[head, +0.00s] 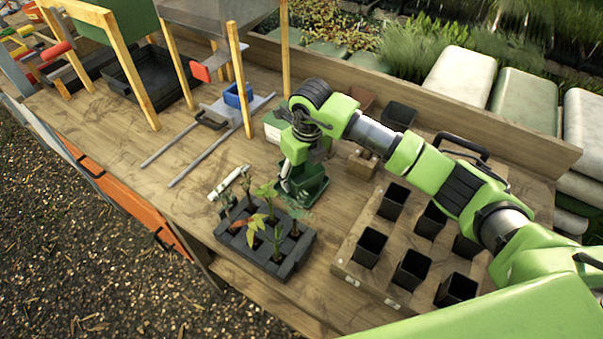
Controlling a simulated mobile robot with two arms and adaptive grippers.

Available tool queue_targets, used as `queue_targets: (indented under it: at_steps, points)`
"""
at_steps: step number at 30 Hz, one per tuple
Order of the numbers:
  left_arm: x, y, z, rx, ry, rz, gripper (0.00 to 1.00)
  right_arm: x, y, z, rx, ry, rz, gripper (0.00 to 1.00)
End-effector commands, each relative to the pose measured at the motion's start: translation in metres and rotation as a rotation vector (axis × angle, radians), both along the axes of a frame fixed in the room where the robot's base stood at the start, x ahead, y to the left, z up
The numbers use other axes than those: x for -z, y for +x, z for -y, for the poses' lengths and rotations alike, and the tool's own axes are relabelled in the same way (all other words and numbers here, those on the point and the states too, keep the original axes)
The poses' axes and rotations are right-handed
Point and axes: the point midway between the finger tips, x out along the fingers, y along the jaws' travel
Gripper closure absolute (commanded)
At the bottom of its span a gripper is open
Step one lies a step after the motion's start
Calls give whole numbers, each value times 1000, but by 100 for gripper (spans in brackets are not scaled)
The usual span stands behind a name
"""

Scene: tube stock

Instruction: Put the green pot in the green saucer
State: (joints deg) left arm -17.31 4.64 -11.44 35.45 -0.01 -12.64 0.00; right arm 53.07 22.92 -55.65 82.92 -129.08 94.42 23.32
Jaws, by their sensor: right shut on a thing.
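My right arm reaches in from the right, and its gripper (290,180) points down at the middle of the bench. The gripper is shut on the green pot (310,186), a dark green square shape just behind the seedling tray. The arm and gripper hide part of the pot. I cannot clearly make out the green saucer apart from the pot, so I cannot tell whether the pot is in it or above it. My left gripper is not in view.
A black tray of seedlings (268,262) stands in front of the pot. A wooden rack with several black pots (411,268) is at the right. A blue box (238,95), a black crate (150,85) and wooden posts stand at the back left.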

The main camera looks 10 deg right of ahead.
Motion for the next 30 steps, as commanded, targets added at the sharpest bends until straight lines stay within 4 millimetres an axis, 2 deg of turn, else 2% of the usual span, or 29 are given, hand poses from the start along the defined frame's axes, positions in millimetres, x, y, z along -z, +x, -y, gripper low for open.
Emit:
queue_targets:
  at_steps: [1,3,12,16,17,20,30]
  points:
    - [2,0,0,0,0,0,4,1,0,0,0,0,0,37]
    - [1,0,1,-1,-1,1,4,1,0,0,0,0,0,24]
    - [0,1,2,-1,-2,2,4,0,0,0,0,0,0,24]
    - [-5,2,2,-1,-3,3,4,-6,0,0,0,0,0,24]
    - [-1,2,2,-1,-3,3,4,-7,1,0,0,1,3,24]
    - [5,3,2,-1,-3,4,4,-23,0,1,-1,0,6,24]
    - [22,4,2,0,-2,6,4,-94,-9,5,-1,0,5,24]
